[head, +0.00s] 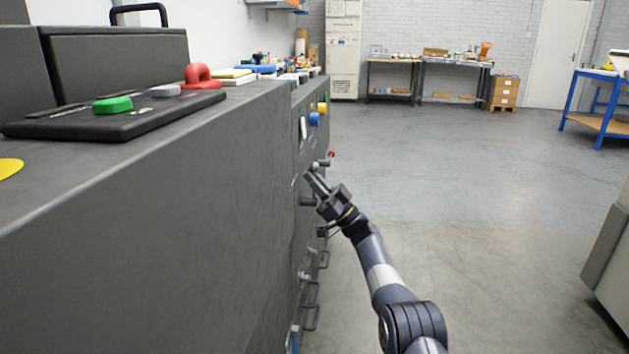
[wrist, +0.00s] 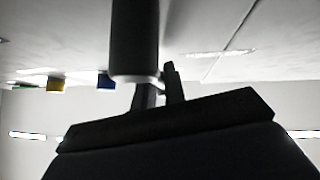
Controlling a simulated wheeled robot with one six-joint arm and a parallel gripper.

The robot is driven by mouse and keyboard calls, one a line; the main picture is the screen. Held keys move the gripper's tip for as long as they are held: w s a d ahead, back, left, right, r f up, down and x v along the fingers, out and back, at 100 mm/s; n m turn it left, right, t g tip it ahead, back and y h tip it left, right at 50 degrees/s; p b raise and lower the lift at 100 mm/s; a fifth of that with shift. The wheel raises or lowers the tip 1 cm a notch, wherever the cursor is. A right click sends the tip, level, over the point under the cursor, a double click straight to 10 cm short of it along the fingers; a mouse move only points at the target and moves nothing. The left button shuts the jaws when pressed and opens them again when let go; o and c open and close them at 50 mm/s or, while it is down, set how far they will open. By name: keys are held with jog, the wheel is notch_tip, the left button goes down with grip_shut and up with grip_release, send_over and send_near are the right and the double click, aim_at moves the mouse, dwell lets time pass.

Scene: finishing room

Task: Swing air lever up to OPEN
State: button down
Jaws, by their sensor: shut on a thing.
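My gripper (head: 312,179) is at the machine's right-hand side face in the head view, at the air lever, which is small and mostly hidden there. In the wrist view a dark round bar with a pale end ring, which looks like the lever's handle (wrist: 135,38), comes down from the top. My gripper (wrist: 158,88) is shut on it, its two fingers showing just below and beside the bar's end. The exact contact and the lever's angle against any OPEN mark cannot be told.
The grey machine (head: 190,200) fills the left. Its side face has a blue knob (head: 314,119), a yellow knob (head: 323,108), a small red knob (head: 331,154) and several low handles. The floor (head: 450,180) to the right is clear. A blue-framed bench (head: 568,100) stands far right.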

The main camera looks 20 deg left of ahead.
jog(key=c, duration=1.5)
grip_release()
jog(key=p+v, duration=0.2)
jog(key=v, duration=0.8)
jog(key=shift+d+f+p, duration=0.25)
jog(key=shift+p, duration=0.05)
jog(key=b+x, duration=0.2)
jog(key=x, duration=0.9)
jog(key=shift+b, duration=0.35)
jog(key=shift+m+t, duration=0.3)
